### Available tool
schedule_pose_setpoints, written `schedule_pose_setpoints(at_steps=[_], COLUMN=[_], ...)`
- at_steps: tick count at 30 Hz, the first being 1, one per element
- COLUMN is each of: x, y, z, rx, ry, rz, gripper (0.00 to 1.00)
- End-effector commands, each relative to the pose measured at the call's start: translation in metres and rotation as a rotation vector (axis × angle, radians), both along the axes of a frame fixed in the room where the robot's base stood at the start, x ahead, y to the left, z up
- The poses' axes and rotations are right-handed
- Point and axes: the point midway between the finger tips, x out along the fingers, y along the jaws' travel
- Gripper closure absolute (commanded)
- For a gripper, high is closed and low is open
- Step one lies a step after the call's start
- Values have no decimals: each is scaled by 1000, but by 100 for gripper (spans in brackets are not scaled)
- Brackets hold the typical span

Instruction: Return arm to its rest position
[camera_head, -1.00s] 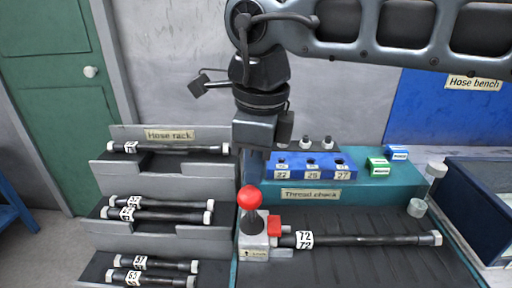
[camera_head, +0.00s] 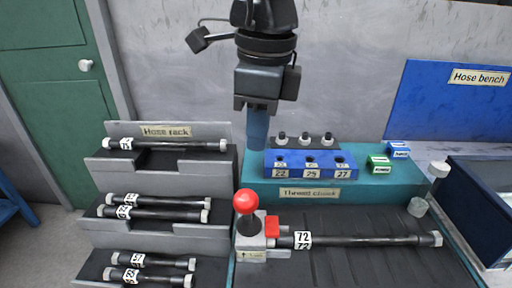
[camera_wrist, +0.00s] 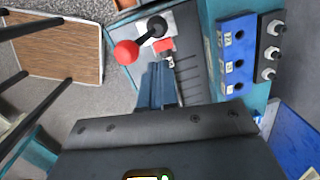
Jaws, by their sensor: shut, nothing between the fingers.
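My gripper (camera_head: 257,130) points straight down above the back of the bench in the head view, its blue fingers shut and empty. It is just left of the blue thread check block and above the red-knobbed lever. In the wrist view its shut fingers (camera_wrist: 158,88) point toward the bench, with the red knob (camera_wrist: 126,52) beyond them to the left. The hose marked 72 (camera_head: 365,240) lies across the dark ribbed bench top, its left end at the clamp (camera_head: 252,242) with the red jaw. My upper arm is out of the head view.
The hose rack (camera_head: 185,163) holds several black hoses at the left. The thread check block (camera_head: 310,163) has three holes and three fittings behind it. Green (camera_head: 378,163) and blue (camera_head: 398,149) boxes sit to its right. A dark blue bin (camera_head: 490,205) stands at the far right.

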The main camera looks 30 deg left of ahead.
Motion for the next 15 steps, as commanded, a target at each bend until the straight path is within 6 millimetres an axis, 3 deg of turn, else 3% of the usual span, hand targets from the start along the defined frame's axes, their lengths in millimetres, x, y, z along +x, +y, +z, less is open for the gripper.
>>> schedule_pose_setpoints(at_steps=[9, 15], x=[-5, -7], y=[-9, -11], z=[54, 68], rx=[1, 0], ry=[-2, -1], rz=[-3, -2], gripper=[100, 100])
